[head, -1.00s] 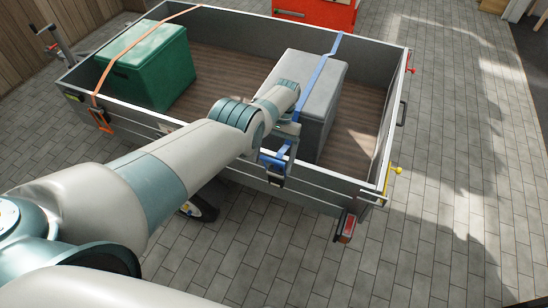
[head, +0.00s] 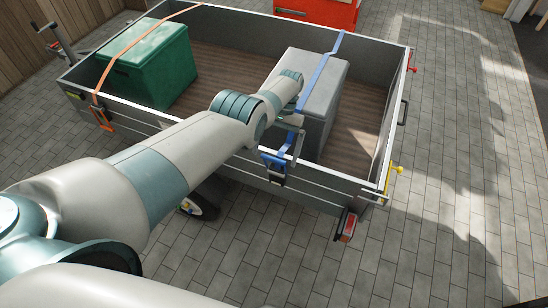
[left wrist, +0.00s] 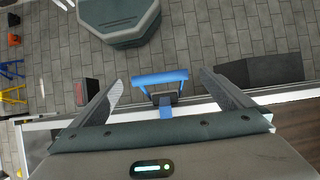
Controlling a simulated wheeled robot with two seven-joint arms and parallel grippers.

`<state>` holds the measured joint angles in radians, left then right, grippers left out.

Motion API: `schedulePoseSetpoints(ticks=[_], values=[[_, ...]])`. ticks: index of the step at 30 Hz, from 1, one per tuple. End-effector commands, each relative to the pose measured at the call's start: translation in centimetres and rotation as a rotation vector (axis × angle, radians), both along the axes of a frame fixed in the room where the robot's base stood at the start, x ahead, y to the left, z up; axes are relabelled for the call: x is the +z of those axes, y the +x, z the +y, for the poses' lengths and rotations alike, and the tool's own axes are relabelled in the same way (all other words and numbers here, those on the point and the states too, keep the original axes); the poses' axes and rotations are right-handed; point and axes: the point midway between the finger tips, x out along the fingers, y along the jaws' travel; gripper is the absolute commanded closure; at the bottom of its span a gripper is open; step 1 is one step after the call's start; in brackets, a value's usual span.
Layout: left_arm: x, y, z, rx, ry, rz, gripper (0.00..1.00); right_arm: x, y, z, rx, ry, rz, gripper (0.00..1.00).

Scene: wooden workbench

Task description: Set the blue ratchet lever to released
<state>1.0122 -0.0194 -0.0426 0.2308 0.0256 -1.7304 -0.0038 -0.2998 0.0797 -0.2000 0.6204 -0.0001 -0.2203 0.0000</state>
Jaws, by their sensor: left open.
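The blue ratchet lever (head: 272,160) is on the outer face of the trailer's near side wall, at the lower end of a blue strap (head: 325,68). In the left wrist view the blue lever (left wrist: 160,78) shows as a wide handle on a dark ratchet body. My left gripper (head: 290,143) is above and close to the ratchet. In the left wrist view my left gripper (left wrist: 164,88) is open, one finger on each side of the lever, with visible gaps. It partly hides the ratchet in the head view. My right gripper is not in view.
The blue strap runs over a grey box (head: 328,90) in the trailer (head: 330,198). A green box (head: 150,70) stands at the left under an orange strap (head: 101,75) with an orange ratchet (head: 104,118). Paved floor (head: 450,220) lies clear at the right.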

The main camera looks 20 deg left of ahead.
Motion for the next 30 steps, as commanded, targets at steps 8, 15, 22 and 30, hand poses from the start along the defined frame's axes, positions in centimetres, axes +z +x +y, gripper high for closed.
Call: schedulePoseSetpoints(ticks=[8,15,22,30], values=[[4.5,2.7,-0.1,0.000,0.000,-0.005,0.00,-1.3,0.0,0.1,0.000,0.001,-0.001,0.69],[8.3,4.8,-0.2,-0.001,-0.001,-0.003,0.00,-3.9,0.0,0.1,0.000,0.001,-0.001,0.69],[10.6,6.0,-0.3,-0.001,-0.001,-0.002,0.00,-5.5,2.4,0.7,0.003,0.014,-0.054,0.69],[12.1,6.6,-0.3,-0.001,-0.001,-0.001,0.00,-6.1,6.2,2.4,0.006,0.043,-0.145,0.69]])
